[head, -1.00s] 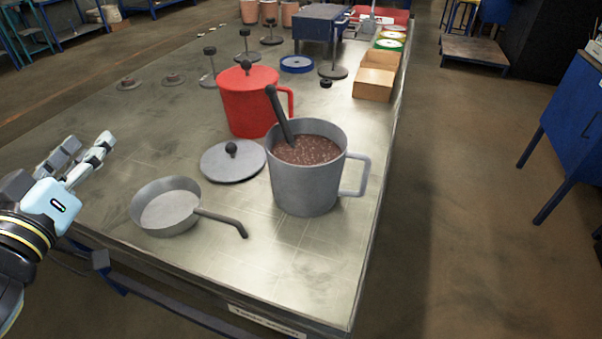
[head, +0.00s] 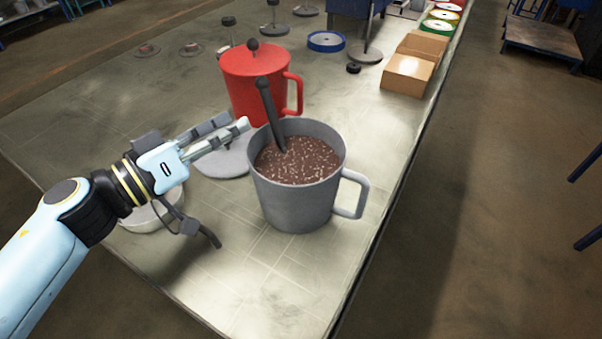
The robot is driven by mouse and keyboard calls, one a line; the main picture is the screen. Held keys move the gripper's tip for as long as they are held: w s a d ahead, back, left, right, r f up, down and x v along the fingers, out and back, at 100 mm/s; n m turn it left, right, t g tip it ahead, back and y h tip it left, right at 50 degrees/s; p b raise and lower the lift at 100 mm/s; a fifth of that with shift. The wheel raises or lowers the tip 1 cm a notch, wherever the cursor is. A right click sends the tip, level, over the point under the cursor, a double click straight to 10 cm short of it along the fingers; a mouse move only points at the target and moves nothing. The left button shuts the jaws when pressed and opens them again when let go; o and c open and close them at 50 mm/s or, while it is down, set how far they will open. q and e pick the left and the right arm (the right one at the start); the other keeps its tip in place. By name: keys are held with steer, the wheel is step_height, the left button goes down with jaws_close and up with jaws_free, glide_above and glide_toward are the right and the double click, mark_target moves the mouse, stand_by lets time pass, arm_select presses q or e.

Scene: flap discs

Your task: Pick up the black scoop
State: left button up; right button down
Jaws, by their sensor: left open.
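The black scoop (head: 270,112) stands tilted in the grey pot (head: 300,205), its handle rising above the rim. Its lower end is hidden in the brown grainy contents (head: 305,160). My left gripper (head: 236,130) is open and empty, just left of the scoop's handle and the pot's rim, with its fingers pointing toward the handle. It looks apart from the scoop. My right gripper is not in view.
A red lidded pot (head: 250,85) stands right behind the scoop. A grey lid (head: 222,163) and a small pan (head: 143,218) lie under my left arm, partly hidden. Cardboard boxes (head: 408,76) stand farther back. The table's right edge is close to the grey pot's handle.

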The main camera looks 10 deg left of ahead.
mark_target(270, 109)
arm_select(q)
steer(key=x, duration=0.3)
steer(key=shift+d+r, duration=0.1)
steer(key=x, duration=0.4)
steer(key=shift+w+d+f, duration=0.15)
steer(key=shift+w+f, duration=0.2)
steer(key=shift+w+d, duration=0.2)
steer(key=shift+w, duration=0.1)
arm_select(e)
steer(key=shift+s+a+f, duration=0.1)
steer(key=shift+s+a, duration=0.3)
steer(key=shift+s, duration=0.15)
arm_select(q)
steer(key=shift+s, duration=0.1)
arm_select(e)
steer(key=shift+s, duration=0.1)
arm_select(q)
jaws_close()
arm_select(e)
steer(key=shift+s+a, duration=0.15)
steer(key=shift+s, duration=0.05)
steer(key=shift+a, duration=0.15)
